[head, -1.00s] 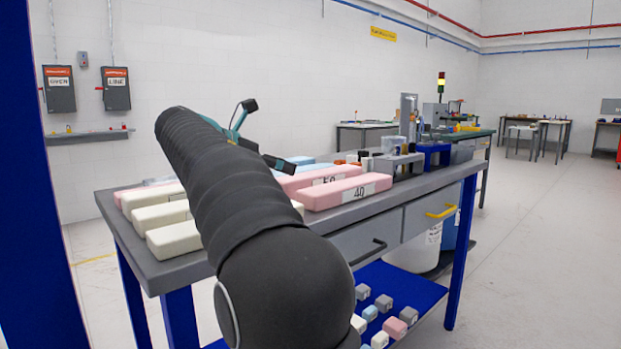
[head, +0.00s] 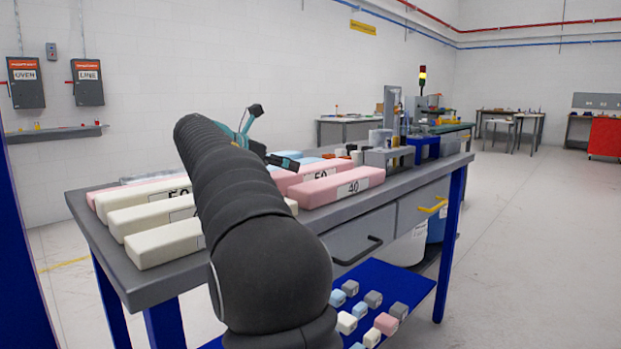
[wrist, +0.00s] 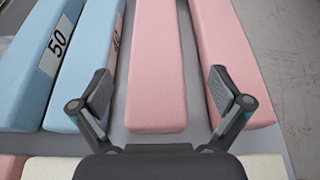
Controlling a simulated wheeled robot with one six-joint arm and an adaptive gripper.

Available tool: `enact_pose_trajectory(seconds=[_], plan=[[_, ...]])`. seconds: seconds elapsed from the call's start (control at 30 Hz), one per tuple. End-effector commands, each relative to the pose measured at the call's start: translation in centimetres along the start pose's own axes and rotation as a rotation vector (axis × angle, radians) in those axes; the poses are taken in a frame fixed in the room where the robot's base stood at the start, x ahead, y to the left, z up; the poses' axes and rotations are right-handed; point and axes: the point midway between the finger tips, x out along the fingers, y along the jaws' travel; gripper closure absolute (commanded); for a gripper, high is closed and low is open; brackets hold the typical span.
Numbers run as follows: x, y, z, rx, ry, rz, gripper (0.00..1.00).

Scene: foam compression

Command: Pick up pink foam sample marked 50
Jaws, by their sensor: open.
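In the head view, a long pink foam block with a partly hidden label that looks like 50 (head: 287,184) lies on the bench, just behind the pink block marked 40 (head: 340,187). In the wrist view, a pink block (wrist: 157,60) lies between the spread fingers of my gripper (wrist: 160,92), which is open and empty. Its label is not visible there; its place beside the outermost pink block (wrist: 228,50) fits the 50 block. The right finger overlaps that outer block in the picture. My arm hides much of the gripper in the head view.
Blue blocks, one marked 50 (wrist: 38,60), lie left of the pink pair. Cream blocks (head: 165,243) lie at the bench's near left. A grey fixture (head: 390,160) stands beyond the pink blocks. Small foam cubes (head: 373,299) sit on the blue lower shelf.

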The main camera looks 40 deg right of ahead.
Motion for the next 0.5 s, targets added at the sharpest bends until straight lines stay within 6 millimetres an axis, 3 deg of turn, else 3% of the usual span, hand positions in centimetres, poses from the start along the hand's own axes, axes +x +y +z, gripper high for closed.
enact_pose_trajectory(seconds=[0.17,0.5], plan=[[1.0,0.3,-0.4,-0.002,0.001,0.000,0.00],[5.0,0.6,-0.8,-0.001,0.001,0.001,0.00]])
